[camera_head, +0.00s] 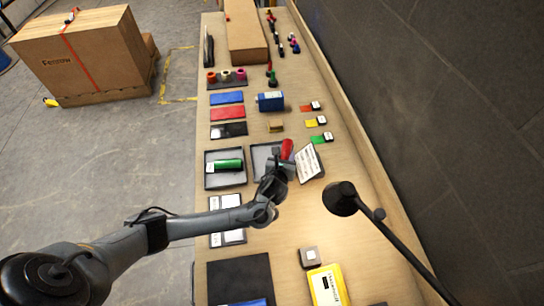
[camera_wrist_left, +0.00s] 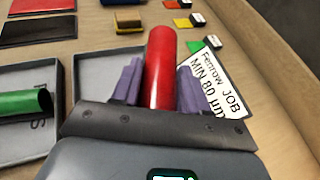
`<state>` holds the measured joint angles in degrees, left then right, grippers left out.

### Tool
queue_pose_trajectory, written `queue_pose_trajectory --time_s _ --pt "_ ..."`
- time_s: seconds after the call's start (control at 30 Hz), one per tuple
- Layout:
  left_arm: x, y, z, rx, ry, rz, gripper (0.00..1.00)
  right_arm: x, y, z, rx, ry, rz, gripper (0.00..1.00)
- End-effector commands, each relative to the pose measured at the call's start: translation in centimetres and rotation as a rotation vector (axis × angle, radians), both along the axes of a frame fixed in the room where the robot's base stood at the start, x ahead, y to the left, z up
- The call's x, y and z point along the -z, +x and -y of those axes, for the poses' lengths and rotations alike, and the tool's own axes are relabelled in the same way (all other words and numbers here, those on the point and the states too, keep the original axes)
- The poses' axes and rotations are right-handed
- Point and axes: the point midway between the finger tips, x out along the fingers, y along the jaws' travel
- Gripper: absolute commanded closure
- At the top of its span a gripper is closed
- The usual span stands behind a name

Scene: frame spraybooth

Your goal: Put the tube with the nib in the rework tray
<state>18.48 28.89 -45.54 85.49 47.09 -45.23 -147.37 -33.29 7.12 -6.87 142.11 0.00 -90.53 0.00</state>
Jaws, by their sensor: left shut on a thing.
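My left gripper (camera_head: 284,162) is shut on a red tube (camera_head: 287,149), held over or beside the right grey tray (camera_head: 262,151). In the left wrist view the red tube (camera_wrist_left: 161,65) stands up between the two purple fingers of the gripper (camera_wrist_left: 158,90). A green tube (camera_head: 229,164) lies in the left grey tray (camera_head: 210,183); it also shows in the left wrist view (camera_wrist_left: 22,104). The right tray is partly hidden by my gripper. I cannot make out a nib on either tube, nor clearly read the tray lettering. My right gripper is not in view.
A white printed card (camera_head: 309,163) stands tilted just right of the gripper. A black lamp (camera_head: 341,198) stands nearer on the right. Blue, red and black panels (camera_head: 227,113), a blue box (camera_head: 270,101) and a small tan block (camera_head: 275,126) lie beyond the trays.

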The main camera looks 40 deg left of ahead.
Motion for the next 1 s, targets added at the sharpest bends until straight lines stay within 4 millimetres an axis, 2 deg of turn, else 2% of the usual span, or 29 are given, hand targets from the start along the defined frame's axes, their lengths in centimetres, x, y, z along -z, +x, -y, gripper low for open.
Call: queue_pose_trajectory --time_s 0.03,0.2,0.4,0.6,0.83,1.0 --pt "0.8 0.1 -1.3 -0.004 0.003 -0.002 0.91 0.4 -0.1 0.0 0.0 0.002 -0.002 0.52" --pt "2.7 0.9 -4.4 -0.002 0.002 -0.001 0.91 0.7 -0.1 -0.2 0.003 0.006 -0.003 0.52" --pt "4.1 1.4 -6.8 -0.001 0.001 0.001 0.91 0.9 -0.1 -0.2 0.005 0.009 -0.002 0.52" --pt "4.8 1.5 -7.4 0.0 -0.002 0.001 0.91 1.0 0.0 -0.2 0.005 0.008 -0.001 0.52" --pt "7.6 1.5 -7.3 0.0 -0.003 0.001 0.91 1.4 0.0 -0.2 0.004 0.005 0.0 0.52" --pt "8.5 1.6 -7.4 0.0 -0.002 0.002 0.91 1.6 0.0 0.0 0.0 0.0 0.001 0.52"
